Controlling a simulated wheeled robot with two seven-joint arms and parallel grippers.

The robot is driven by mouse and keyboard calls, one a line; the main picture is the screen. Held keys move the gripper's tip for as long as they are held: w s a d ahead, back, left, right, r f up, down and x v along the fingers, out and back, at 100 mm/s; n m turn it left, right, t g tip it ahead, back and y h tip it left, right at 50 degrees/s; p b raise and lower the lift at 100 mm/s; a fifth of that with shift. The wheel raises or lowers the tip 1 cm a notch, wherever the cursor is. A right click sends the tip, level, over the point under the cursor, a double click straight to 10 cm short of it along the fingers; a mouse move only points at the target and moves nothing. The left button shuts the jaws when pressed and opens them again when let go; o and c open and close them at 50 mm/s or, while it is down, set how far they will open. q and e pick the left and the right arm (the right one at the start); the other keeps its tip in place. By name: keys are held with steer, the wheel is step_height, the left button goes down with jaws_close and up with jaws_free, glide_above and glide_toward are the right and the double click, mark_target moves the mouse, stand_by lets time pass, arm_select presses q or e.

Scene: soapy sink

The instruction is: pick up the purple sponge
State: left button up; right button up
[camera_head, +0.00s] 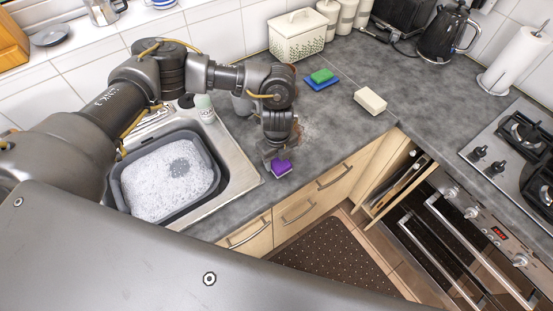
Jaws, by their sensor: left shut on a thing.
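The purple sponge (281,168) is at the front edge of the grey counter, just right of the sink. My left gripper (275,156) comes down over it from above and is shut on it. The fingers hide the far part of the sponge, and I cannot tell whether the sponge touches the counter. My right gripper is not in view.
A grey tub (213,160) of soapy water sits in the sink at left. A green sponge (322,75) on a blue one (322,84) and a cream block (370,100) lie on the counter behind. A lower cabinet stands open. The counter's middle is clear.

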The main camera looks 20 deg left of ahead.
arm_select(q)
steer(key=shift+w+r+b, duration=0.1)
steer(key=shift+r+b, duration=0.85)
steer(key=s+r, duration=0.1)
steer(key=r, duration=0.1)
steer(key=s+d+r, duration=0.1)
steer(key=r, duration=0.1)
steer(key=s+d+r+b, duration=0.1)
steer(key=r, duration=0.1)
steer(key=shift+s+d, duration=0.15)
steer(key=shift+s, duration=0.1)
steer(key=s+d+r+b, duration=0.3)
steer(key=s+d+r, duration=0.2)
steer(key=s, duration=0.3)
steer(key=shift+s, duration=0.3)
